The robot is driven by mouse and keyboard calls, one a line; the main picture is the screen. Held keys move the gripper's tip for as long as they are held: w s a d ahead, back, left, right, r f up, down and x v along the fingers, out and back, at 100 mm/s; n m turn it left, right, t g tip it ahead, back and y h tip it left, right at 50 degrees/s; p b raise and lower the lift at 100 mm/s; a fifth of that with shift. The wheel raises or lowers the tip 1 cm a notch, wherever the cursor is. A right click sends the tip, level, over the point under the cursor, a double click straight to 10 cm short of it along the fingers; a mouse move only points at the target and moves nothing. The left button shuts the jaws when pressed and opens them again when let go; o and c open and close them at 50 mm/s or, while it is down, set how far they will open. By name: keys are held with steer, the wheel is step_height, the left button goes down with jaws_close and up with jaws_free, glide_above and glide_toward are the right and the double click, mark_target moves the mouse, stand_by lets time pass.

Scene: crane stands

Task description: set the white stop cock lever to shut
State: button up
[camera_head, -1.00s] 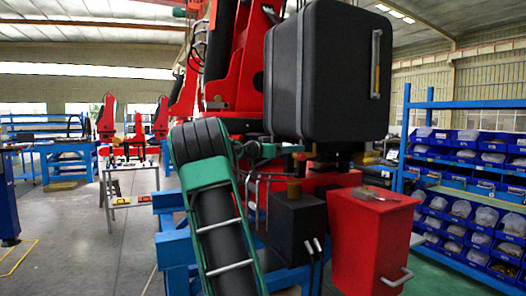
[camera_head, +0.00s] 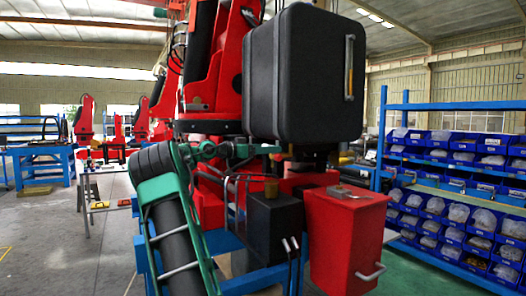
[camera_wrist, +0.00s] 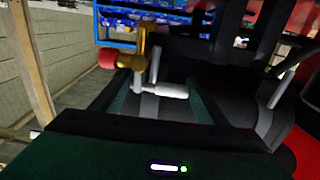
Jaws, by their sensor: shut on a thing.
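In the wrist view, the white stop cock lever (camera_wrist: 172,90) lies between the two dark green fingers of my gripper (camera_wrist: 162,92). The gripper is shut on its pale, rounded handle. A thin grey stem rises from the handle to a brass valve body (camera_wrist: 140,48), which has a red end (camera_wrist: 107,58) at its left. In the head view my gripper (camera_head: 272,149) reaches in just below the large black case, and the lever is too small or hidden to make out there.
The large black case (camera_head: 290,85) hangs right above my gripper. A black box with a brass cap (camera_head: 272,222) and a red tank (camera_head: 343,235) stand below. Blue shelving with bins (camera_head: 455,150) stands at the right. Open floor lies at the left.

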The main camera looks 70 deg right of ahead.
steer(key=o, duration=1.5)
steer(key=shift+w+r, duration=0.1)
steer(key=shift+w, duration=0.05)
steer(key=v, duration=1.1)
